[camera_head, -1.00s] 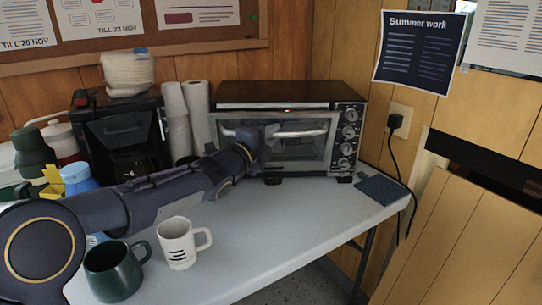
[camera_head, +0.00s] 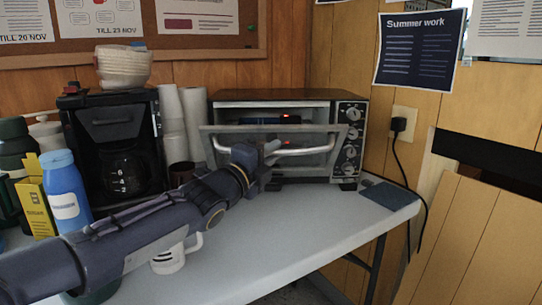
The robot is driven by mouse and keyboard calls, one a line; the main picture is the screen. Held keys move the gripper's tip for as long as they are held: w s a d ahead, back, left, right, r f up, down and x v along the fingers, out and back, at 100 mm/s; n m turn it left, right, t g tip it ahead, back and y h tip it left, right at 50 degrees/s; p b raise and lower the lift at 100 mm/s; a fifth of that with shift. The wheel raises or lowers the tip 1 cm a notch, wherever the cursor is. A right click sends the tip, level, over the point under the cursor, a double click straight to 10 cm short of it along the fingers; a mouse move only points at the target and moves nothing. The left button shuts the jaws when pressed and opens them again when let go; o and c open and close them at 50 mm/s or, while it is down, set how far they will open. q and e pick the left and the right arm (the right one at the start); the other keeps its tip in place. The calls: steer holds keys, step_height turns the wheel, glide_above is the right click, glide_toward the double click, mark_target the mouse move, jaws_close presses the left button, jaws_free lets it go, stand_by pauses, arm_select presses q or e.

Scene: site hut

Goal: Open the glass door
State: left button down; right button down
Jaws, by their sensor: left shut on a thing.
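The toaster oven (camera_head: 290,100) stands at the back of the table with its knobs on the right side. Its glass door (camera_head: 226,139) is tilted partway open, the top edge leaning out towards me, and the dark inside shows above it. My left gripper (camera_head: 268,150) is shut on the door's pale bar handle (camera_head: 305,151), near the middle of the bar. The arm hides the lower left of the door. My right gripper is not in view.
A white mug (camera_head: 168,262) stands partly behind my left arm. A blue bottle (camera_head: 66,190), a yellow box (camera_head: 34,207) and a black coffee maker (camera_head: 118,130) stand at the left. The table (camera_head: 290,235) is clear in front of the oven; a dark pad (camera_head: 390,194) lies at the right.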

arm_select(q)
steer(key=shift+f, duration=0.1)
steer(key=c, duration=1.4)
jaws_free()
steer(key=v, duration=0.7)
steer(key=shift+s+a+p, duration=0.3)
steer(key=shift+p, duration=0.1)
